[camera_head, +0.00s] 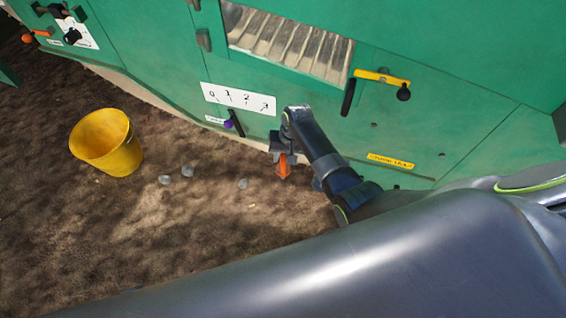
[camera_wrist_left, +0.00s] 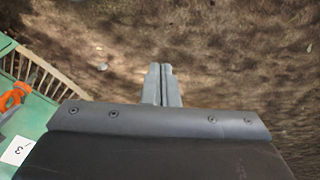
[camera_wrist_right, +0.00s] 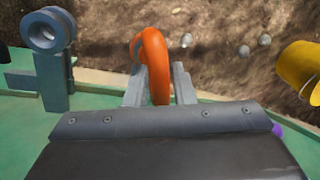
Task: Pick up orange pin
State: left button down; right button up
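The orange pin (camera_wrist_right: 154,62) shows in the right wrist view as a thick ring between the fingers of my right gripper (camera_wrist_right: 159,84). The fingers press against both sides of it, with no clear gap. In the head view the pin (camera_head: 283,168) shows as a small orange shape below my right gripper (camera_head: 281,146), in front of the green machine's lower edge. I cannot tell whether its far end sits in anything. My left gripper (camera_wrist_left: 161,84) is shut and empty above the ground in the left wrist view; the head view does not show it.
The green machine (camera_head: 330,130) stands close behind, with a numbered label (camera_head: 238,101), a purple-knobbed lever (camera_head: 229,124) and a yellow handle (camera_head: 381,77). A grey eyelet bracket (camera_wrist_right: 50,45) is beside the pin. A yellow bucket (camera_head: 118,150) and several stones lie on open dirt.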

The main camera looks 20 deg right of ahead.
grip_shut()
